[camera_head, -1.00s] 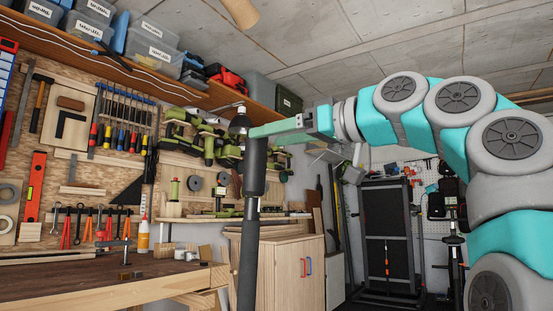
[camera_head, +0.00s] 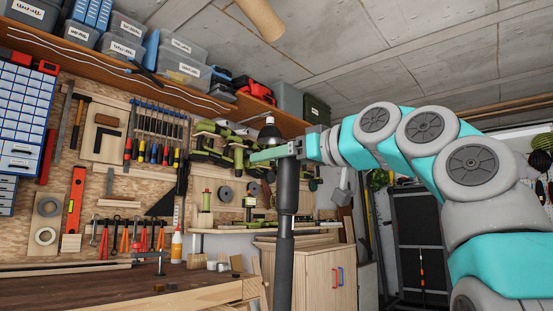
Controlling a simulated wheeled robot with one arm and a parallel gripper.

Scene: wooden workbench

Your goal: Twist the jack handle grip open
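The jack handle grip (camera_head: 286,190) is a thick dark sleeve at the top of an upright, nearly vertical pole (camera_head: 284,265). My gripper (camera_head: 268,155) crosses the upper end of the grip from the right, and its green fingers reach past it to the left. I see the fingers edge-on and overlapping, so the gap between them is hidden. I cannot tell whether they hold the grip or only lie across it. The pole's lower end is out of view.
A wooden workbench (camera_head: 120,291) stands at lower left, with a bottle (camera_head: 177,246) and a tool wall behind. A wooden cabinet (camera_head: 316,279) stands behind the pole. A dark lamp (camera_head: 270,133) is behind the gripper. Bins line the shelf (camera_head: 150,75).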

